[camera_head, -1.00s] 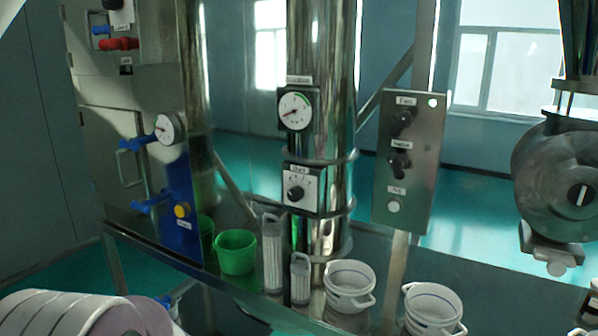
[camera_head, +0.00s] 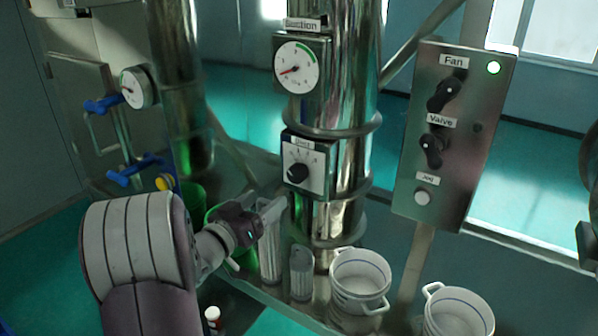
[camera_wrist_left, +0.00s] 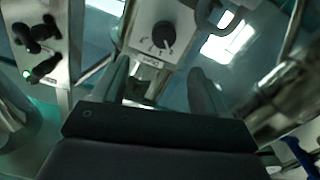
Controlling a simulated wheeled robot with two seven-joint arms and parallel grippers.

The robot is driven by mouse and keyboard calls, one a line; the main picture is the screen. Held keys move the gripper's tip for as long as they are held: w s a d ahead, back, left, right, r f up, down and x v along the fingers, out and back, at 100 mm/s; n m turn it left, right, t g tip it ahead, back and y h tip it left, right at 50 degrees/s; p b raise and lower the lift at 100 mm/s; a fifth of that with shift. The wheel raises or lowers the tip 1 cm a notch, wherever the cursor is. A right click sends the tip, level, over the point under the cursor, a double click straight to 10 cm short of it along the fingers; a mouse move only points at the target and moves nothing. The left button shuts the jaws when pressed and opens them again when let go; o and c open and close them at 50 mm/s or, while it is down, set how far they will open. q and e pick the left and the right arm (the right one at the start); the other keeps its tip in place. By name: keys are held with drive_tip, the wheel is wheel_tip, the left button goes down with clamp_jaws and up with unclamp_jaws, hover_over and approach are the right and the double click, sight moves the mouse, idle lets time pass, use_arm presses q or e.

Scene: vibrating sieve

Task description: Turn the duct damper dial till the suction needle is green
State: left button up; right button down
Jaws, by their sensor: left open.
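The duct damper dial (camera_head: 298,173) is a black knob on a white plate labelled "Duct", fixed to the shiny vertical duct. It also shows in the left wrist view (camera_wrist_left: 164,34), upside down. The suction gauge (camera_head: 296,64) sits above it. Its red needle points to the lower left, away from the green arc at the upper right. My left gripper (camera_head: 280,204) is below and to the left of the dial, apart from it. In the left wrist view its two fingers (camera_wrist_left: 158,85) are spread and empty, with the dial beyond them.
A control panel (camera_head: 447,205) with Fan and Valve knobs, a Jog button and a lit green lamp stands to the right. Clear cylinders (camera_head: 301,272) and white buckets (camera_head: 360,282) stand on the bench below. A blue-handled gauge assembly (camera_head: 137,88) is at left.

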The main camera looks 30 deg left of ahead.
sight(293, 177)
use_arm(q)
drive_tip(key=w+p, duration=0.1)
drive_tip(key=w, duration=0.2)
drive_tip(key=w+p, duration=0.1)
drive_tip(key=w, duration=0.3)
drive_tip(key=w+p, duration=0.1)
drive_tip(key=w, duration=0.3)
drive_tip(key=shift+w+f, duration=0.1)
drive_tip(key=shift+f, duration=0.2)
drive_tip(key=shift+w+d+r+p, duration=0.1)
drive_tip(key=shift+w+d+p, duration=0.05)
drive_tip(key=shift+w+p, duration=0.2)
drive_tip(key=shift+s+d+r, duration=0.2)
drive_tip(key=shift+w+a+f, duration=0.15)
drive_tip(key=shift+w, duration=0.05)
drive_tip(key=shift+w+f, duration=0.1)
drive_tip(key=shift+w, duration=0.05)
drive_tip(key=shift+c, duration=1.3)
drive_tip(key=c, duration=0.8)
use_arm(e)
drive_tip(key=r, duration=0.4)
drive_tip(key=shift+w+a, duration=0.2)
drive_tip(key=shift+w, duration=0.1)
